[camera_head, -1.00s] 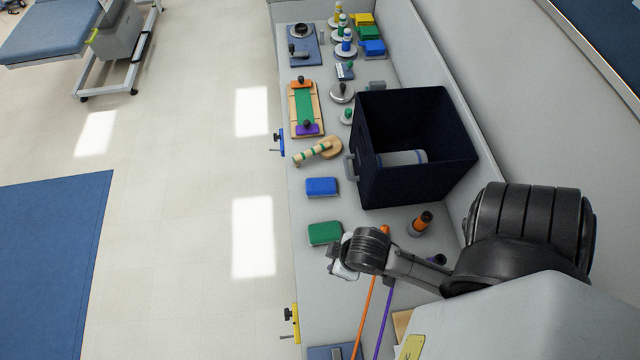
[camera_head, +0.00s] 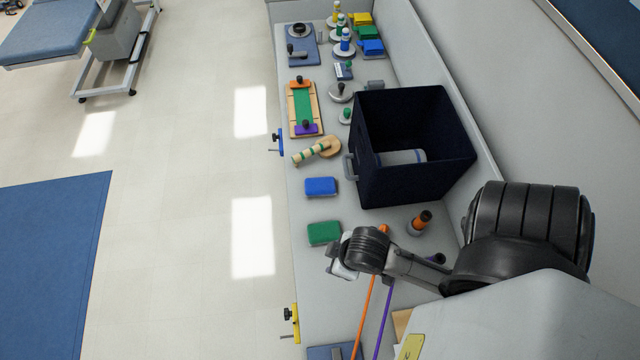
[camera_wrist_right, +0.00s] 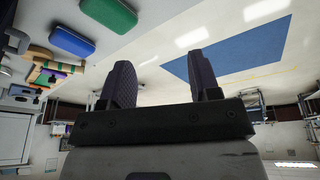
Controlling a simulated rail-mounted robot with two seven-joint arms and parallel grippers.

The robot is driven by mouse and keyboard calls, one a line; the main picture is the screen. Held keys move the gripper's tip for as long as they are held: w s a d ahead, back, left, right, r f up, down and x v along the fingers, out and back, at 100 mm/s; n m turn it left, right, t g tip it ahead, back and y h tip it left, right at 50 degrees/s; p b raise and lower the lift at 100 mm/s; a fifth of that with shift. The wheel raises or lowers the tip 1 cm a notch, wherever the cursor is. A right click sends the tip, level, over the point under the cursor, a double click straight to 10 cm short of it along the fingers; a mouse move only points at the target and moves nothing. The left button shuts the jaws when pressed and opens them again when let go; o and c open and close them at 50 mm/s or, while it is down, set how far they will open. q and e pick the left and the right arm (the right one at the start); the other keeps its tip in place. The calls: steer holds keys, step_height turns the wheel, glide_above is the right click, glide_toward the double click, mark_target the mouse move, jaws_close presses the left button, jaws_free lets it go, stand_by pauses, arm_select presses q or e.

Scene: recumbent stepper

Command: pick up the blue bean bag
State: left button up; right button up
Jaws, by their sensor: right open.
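The blue bean bag (camera_head: 320,187) lies flat on the grey bench top, near its left edge and left of the dark bin. It also shows in the right wrist view (camera_wrist_right: 72,41), at upper left. A green bean bag (camera_head: 324,233) lies between it and my right gripper (camera_head: 338,262). My right gripper is just below the green bag in the head view, apart from the blue one. Its two fingers are spread and empty in the right wrist view (camera_wrist_right: 160,78). My left gripper is not in view.
A tall dark navy bin (camera_head: 415,180) stands right of the blue bag, with a light roll inside. A wooden piece with a striped handle (camera_head: 318,150) lies behind the bag. An orange-topped peg (camera_head: 420,222) stands near my arm. A yellow clamp (camera_head: 292,322) is on the bench edge.

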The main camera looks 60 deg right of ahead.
steer(key=o, duration=0.8)
